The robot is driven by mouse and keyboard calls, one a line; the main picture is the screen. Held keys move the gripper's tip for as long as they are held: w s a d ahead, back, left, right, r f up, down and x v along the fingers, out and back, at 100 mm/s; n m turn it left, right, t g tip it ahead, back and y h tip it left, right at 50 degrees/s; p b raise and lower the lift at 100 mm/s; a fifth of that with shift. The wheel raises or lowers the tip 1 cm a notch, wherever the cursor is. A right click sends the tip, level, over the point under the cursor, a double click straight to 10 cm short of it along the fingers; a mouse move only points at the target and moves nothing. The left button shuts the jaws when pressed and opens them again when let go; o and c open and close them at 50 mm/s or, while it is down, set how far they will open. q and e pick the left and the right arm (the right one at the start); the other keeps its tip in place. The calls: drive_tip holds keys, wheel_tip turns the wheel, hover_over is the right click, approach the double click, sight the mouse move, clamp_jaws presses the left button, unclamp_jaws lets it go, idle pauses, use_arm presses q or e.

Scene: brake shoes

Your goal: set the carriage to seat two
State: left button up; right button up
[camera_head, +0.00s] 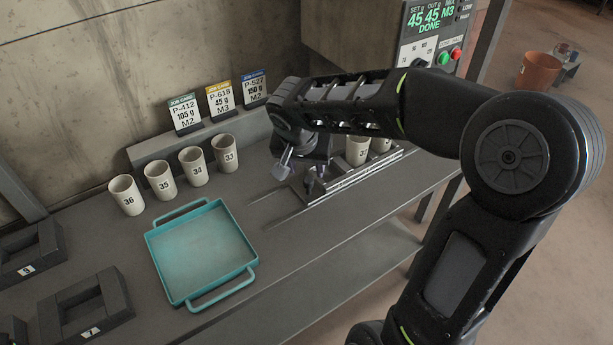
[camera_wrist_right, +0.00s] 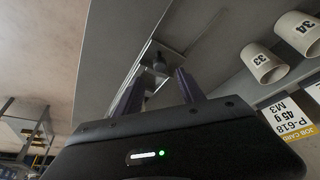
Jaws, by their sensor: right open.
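My right gripper (camera_head: 300,174) is open and reaches down over the left end of the slotted rail on the bench. In the right wrist view its two dark fingers (camera_wrist_right: 159,78) stand apart. A small grey knob (camera_wrist_right: 152,50) shows between and just beyond the fingertips, apparently on the carriage; I cannot tell whether they touch it. The rail (camera_head: 352,178) has pale marks along its front edge. My arm and gripper hide most of the carriage, so I cannot read its seat. My left gripper is out of view.
Cups 36 (camera_head: 127,196), 35 (camera_head: 160,182), 34 (camera_head: 194,168) and 33 (camera_head: 225,155) stand left of the rail. A teal tray (camera_head: 252,262) lies in front. Job cards (camera_head: 220,101) stand behind. The control box reads DONE (camera_head: 429,28).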

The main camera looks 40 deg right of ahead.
sight(309, 180)
drive_tip(key=x, duration=0.7)
drive_tip(key=shift+d+f+p, duration=0.1)
drive_tip(key=shift+f+p, duration=0.3)
drive_tip(key=shift+c, duration=0.6)
clamp_jaws()
idle(0.5)
